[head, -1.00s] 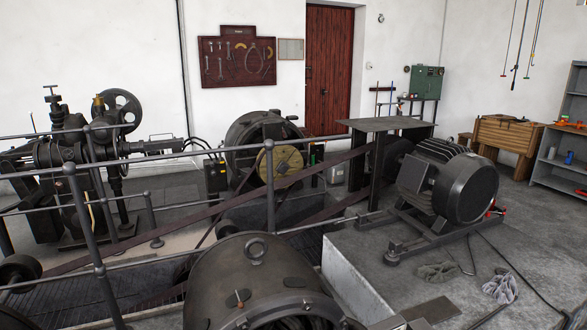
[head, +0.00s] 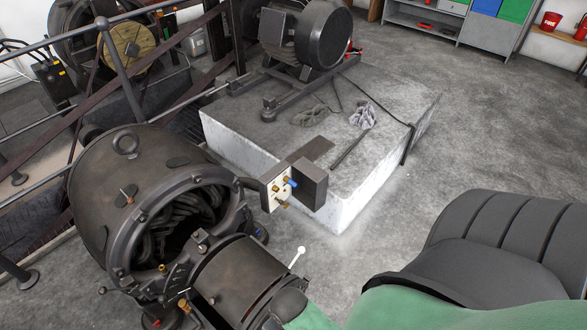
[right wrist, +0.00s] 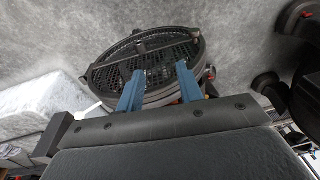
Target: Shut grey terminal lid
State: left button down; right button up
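The grey terminal lid (head: 310,185) is a dark box-shaped cover. In the head view it stands swung open on the right side of the terminal block. The pale terminal plate (head: 272,190) is exposed, with brass studs and a blue-tipped part. It sits beside the open end of the big dark dynamo (head: 150,195). My right gripper (right wrist: 159,87) shows in the right wrist view with its two blue fingers apart and nothing between them. A round mesh-covered part (right wrist: 145,60) lies beyond the fingertips. I cannot make out the right gripper in the head view. My left gripper is not in view.
A pale concrete plinth (head: 255,145) with a grey motor (head: 310,35) stands behind the terminal block. Grey cloths (head: 362,116) and a cable lie on it. A small lever with a white knob (head: 296,257) rises in front. Railings (head: 120,72) are at left.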

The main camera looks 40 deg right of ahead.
aim_at(311, 184)
jog(key=l+u, duration=0.25)
jog(key=l, duration=0.4)
jog(key=k+l+u, duration=0.1)
jog(key=l+u, duration=0.15)
jog(key=l, duration=0.35)
jog(key=k+l+u, duration=0.1)
jog(key=l+u, duration=0.15)
jog(key=l, duration=0.35)
jog(key=k+l, duration=0.1)
jog(key=l, duration=0.35)
jog(key=k+l, duration=0.1)
jog(key=l, duration=0.35)
jog(key=k+l+u, duration=0.1)
jog(key=l, duration=0.35)
jog(key=k+l, duration=0.1)
jog(key=l, duration=0.35)
jog(key=k+l, duration=0.15)
jog(key=l, duration=0.25)
jog(key=k+l, duration=0.1)
jog(key=l, duration=0.35)
jog(key=u, duration=0.05)
